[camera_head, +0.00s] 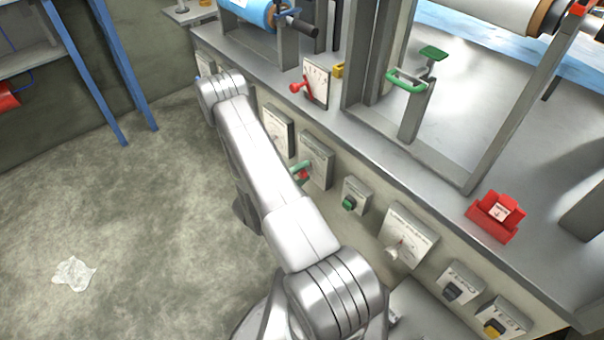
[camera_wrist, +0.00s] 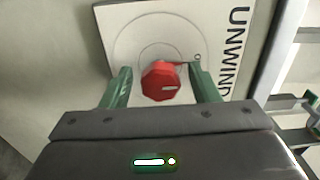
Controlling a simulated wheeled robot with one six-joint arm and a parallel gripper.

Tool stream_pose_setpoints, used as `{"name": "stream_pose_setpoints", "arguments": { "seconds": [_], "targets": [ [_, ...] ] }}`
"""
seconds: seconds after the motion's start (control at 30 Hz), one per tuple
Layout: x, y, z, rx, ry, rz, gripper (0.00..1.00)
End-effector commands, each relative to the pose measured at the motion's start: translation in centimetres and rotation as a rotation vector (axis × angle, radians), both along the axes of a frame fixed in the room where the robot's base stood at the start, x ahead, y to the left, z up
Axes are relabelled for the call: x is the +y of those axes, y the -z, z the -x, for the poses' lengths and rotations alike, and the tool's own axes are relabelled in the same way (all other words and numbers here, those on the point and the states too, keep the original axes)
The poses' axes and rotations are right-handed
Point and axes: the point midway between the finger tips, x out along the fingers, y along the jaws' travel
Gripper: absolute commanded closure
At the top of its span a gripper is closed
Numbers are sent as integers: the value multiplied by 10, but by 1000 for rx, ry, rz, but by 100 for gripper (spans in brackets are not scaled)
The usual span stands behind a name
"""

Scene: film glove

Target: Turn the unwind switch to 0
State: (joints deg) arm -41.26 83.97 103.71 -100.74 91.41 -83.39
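In the wrist view, the red unwind switch (camera_wrist: 160,83) stands on a pale plate (camera_wrist: 130,24) with dark lettering reading "UNWIND" along its right side. A small 0-like mark shows on the plate up and right of the knob. A small pale mark shows on the right part of the knob's face. My gripper (camera_wrist: 161,84) is open, with one green finger on each side of the knob. Gaps show between the knob and both fingers.
The grey bench (camera_head: 452,225) carries several plates with knobs, including a green knob (camera_head: 348,203). A red lever (camera_head: 300,87), a green-handled post (camera_head: 415,110) and a red box (camera_head: 497,216) stand on top. A blue rack (camera_head: 118,70) is left. Crumpled film (camera_head: 74,274) lies on otherwise clear floor.

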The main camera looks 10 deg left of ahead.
Motion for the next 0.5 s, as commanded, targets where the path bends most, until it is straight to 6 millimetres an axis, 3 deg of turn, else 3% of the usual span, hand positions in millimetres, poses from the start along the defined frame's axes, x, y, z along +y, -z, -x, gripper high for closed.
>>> {"name": "stream_pose_setpoints", "arguments": {
  "seconds": [0.27,0.5],
  "targets": [
    [3,0,4,-1,-1,-1,45],
    [22,-1,26,-1,-5,0,45]
  ]
}}
